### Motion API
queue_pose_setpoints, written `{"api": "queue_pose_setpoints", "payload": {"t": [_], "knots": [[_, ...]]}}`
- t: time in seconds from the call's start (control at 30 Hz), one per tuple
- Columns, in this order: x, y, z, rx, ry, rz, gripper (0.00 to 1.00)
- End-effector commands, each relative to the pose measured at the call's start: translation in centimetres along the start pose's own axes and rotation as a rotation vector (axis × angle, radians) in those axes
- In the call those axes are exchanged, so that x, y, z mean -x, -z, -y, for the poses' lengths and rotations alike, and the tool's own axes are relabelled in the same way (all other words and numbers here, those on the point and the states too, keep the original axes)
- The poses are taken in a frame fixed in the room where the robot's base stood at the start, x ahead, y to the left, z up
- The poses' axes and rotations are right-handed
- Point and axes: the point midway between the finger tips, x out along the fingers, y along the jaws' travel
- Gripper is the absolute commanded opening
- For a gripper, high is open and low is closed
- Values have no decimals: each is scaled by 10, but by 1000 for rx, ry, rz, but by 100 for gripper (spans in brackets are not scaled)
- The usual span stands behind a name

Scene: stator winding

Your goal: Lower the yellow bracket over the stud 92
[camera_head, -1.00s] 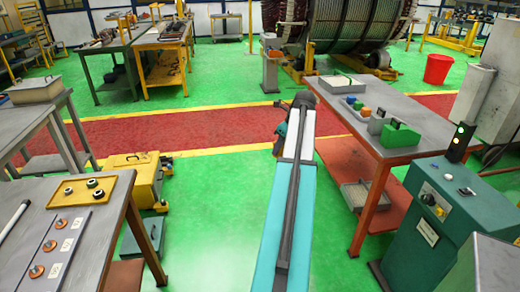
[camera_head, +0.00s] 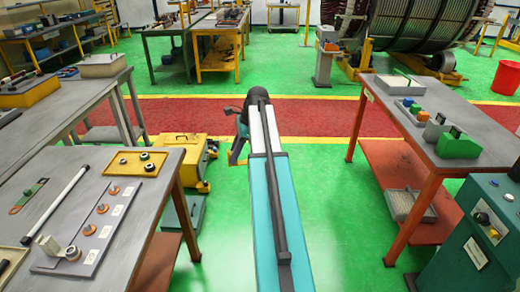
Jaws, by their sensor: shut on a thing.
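A pale plate (camera_head: 112,233) with a row of studs lies on the grey table at left. Orange-brown rings sit around the studs, such as the far stud (camera_head: 113,190). The labels beside them are too small to read, so I cannot tell which is stud 92. At the near end a pale block (camera_head: 48,245) stands beside a dark-topped round stud (camera_head: 72,253). I cannot make out the yellow bracket. My arm reaches forward from the bottom centre and bends down at its far end; my gripper does not show there.
A yellow tray (camera_head: 119,168) with small round parts and a white rod (camera_head: 62,201) lie on the left table. A yellow wheeled box (camera_head: 180,155) stands beside it. The right table (camera_head: 452,118) holds small coloured blocks. Green floor lies open between the tables.

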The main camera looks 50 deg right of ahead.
Motion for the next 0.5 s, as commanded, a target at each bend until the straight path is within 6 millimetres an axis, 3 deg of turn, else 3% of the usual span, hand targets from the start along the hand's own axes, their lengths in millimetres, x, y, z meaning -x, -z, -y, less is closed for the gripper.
{"api": "queue_pose_setpoints", "payload": {"t": [0.1, 0.5], "knots": [[-18, -38, -9, 119, -50, 0, 0], [-70, -150, -53, 505, -211, -1, 0]]}}
